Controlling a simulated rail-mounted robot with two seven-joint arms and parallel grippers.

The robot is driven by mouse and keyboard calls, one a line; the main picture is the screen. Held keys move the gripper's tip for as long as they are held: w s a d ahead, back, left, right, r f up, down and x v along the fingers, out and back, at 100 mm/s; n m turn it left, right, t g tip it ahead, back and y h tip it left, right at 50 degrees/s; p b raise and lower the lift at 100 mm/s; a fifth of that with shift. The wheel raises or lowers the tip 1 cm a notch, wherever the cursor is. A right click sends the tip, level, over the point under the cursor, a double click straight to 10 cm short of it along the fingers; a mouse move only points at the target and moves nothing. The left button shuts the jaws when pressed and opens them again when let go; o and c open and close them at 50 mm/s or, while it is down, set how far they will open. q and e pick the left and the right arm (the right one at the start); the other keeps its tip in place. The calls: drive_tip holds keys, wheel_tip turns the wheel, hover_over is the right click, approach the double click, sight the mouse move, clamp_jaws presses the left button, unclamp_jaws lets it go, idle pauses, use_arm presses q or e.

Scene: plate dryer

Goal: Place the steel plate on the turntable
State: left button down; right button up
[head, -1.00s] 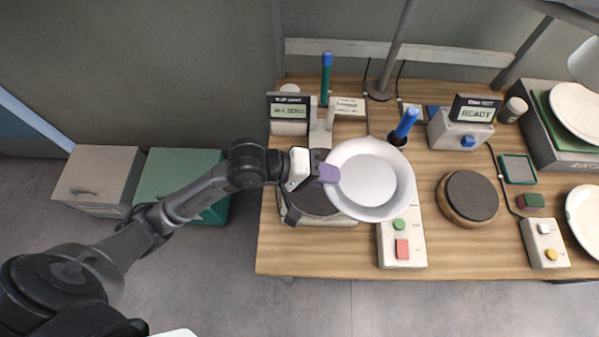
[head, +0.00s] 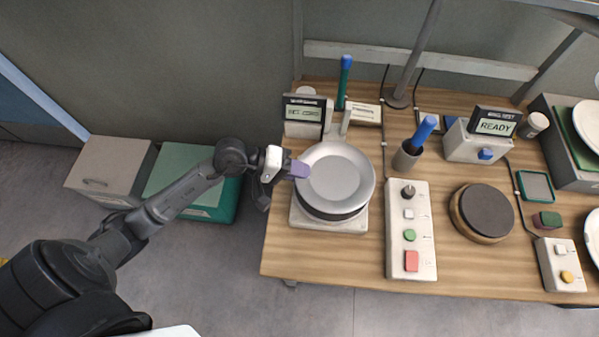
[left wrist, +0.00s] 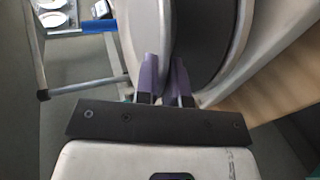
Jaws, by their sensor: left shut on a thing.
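The steel plate (head: 335,178), pale grey and round, is held at its left rim by my left gripper (head: 300,170), whose purple fingers are shut on it. It lies over a dark round disc (head: 330,215) on a square white base (head: 345,223) at the table's left. The plate hides most of that disc. In the left wrist view my left gripper (left wrist: 165,75) grips the plate's edge (left wrist: 145,30), with the dark disc (left wrist: 205,40) close beside it; I cannot tell whether they touch. Another dark disc with a wooden rim (head: 483,212) stands farther right; neither is labelled as the turntable. My right gripper is not in view.
A control box (head: 411,235) with a knob and coloured buttons stands right of the plate. Behind are a small display (head: 304,113), a cup (head: 407,155) with a blue-handled tool, and a "READY" display (head: 496,122). White plates (head: 588,125) are at the far right.

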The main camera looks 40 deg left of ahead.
use_arm(q)
drive_tip(key=shift+f, duration=0.75)
drive_tip(key=shift+f, duration=0.15)
drive_tip(key=c, duration=1.5)
unclamp_jaws()
drive_tip(key=b+v, duration=0.1)
drive_tip(key=v, duration=1.1)
